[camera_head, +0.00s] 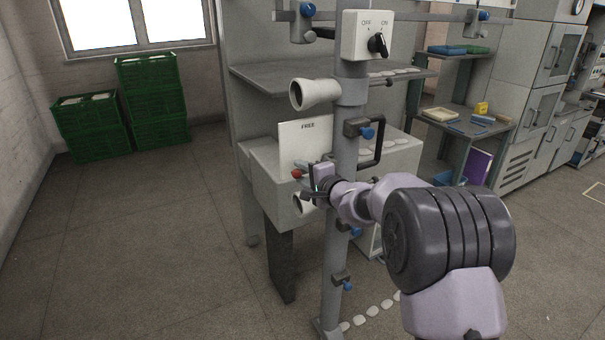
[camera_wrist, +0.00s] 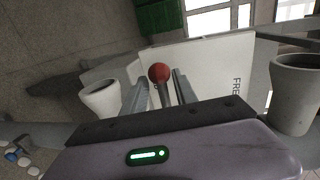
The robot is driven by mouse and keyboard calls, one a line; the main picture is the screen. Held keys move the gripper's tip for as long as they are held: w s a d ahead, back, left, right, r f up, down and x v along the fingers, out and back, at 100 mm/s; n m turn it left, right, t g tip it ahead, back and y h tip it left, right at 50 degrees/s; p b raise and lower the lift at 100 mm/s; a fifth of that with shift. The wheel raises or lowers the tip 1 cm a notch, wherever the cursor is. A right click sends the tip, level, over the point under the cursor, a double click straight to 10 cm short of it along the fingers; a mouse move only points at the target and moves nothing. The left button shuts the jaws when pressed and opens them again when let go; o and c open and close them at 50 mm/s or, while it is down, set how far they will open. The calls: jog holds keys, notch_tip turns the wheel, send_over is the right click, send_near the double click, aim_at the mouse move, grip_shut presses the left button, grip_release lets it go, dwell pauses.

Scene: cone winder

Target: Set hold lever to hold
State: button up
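The hold lever shows as a red ball knob (camera_head: 297,173) in the head view, at the lower part of a white plate (camera_head: 300,147) marked FREE. In the wrist view the red knob (camera_wrist: 159,73) sits between the tips of my two fingers, with a short stem below it. My gripper (camera_head: 313,180) is at the lever, close to the knob. In the wrist view my gripper (camera_wrist: 160,88) is open, with a gap visible on both sides of the knob and stem. The HOLD mark is not visible.
A grey upright post (camera_head: 344,200) with clamps and a black handle (camera_head: 372,148) stands close beside my gripper. White cones (camera_head: 314,93) flank the plate above and below. A switch box (camera_head: 368,36) marked OFF and ON is higher up. Green crates (camera_head: 152,100) stand far left.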

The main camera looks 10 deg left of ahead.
jog(key=shift+s+r, duration=0.1)
jog(key=p+v, duration=0.2)
jog(key=v, duration=1.5)
jog(key=shift+s+d, duration=0.1)
jog(key=shift+s, duration=0.05)
jog(key=s+a+r+n+g, duration=0.2)
jog(key=s+n+g, duration=0.15)
jog(key=s, duration=0.75)
jog(key=s+a+r+n+g, duration=0.2)
jog(key=s+n+g, duration=0.15)
jog(key=s, duration=0.85)
jog(key=s+d+f+h, duration=0.4)
jog(key=s+d+h, duration=0.3)
jog(key=s+d, duration=0.4)
jog(key=shift+s+d+f+m, duration=0.2)
jog(key=shift+d+f+m, duration=0.1)
jog(key=shift+d, duration=0.25)
